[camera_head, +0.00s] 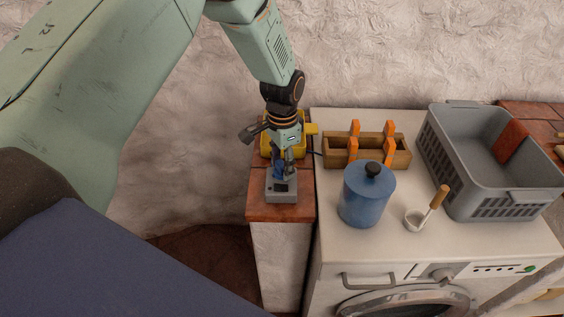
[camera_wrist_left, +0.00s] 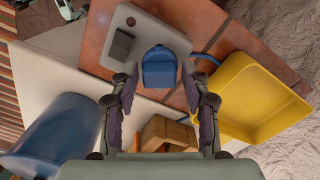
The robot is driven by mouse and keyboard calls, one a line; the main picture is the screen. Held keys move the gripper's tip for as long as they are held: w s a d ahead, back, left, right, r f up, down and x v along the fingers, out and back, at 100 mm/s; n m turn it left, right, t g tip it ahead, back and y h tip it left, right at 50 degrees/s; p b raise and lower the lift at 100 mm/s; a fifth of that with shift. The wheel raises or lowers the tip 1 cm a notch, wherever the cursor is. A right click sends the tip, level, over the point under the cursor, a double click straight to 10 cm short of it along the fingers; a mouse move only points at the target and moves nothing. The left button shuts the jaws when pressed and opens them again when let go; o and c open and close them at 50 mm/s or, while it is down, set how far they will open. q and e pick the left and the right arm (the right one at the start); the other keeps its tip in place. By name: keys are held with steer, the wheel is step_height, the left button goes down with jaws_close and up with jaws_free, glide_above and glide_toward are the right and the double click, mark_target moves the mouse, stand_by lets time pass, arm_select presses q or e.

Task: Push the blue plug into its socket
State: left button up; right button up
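The blue plug (camera_head: 278,171) is at the back part of a grey socket block (camera_head: 283,197) on the tiled counter, partly hidden by my gripper. In the left wrist view the plug (camera_wrist_left: 158,68) lies between and just beyond my fingertips, over the socket block (camera_wrist_left: 140,22), which carries a dark square. I cannot tell how deep the plug sits. My left gripper (camera_wrist_left: 160,72) points down at the plug, with a narrow gap showing on each side of it, so its fingers look open. In the head view the gripper (camera_head: 280,165) is above the block. My right gripper is not in view.
A yellow tray (camera_wrist_left: 262,95) stands close behind the block. On the white machine to the right are a wooden box (camera_head: 393,159) with orange pieces, a blue lidded pot (camera_head: 366,198), a small cup with a wooden-handled tool (camera_head: 417,218) and a grey basket (camera_head: 488,206).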

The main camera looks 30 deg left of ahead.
mark_target(282, 163)
arm_select(q)
steer(key=o, duration=0.3)
steer(key=shift+s, duration=0.1)
steer(key=shift+r, duration=0.1)
steer(key=shift+r, duration=0.35)
step_height(282, 163, up, 11)
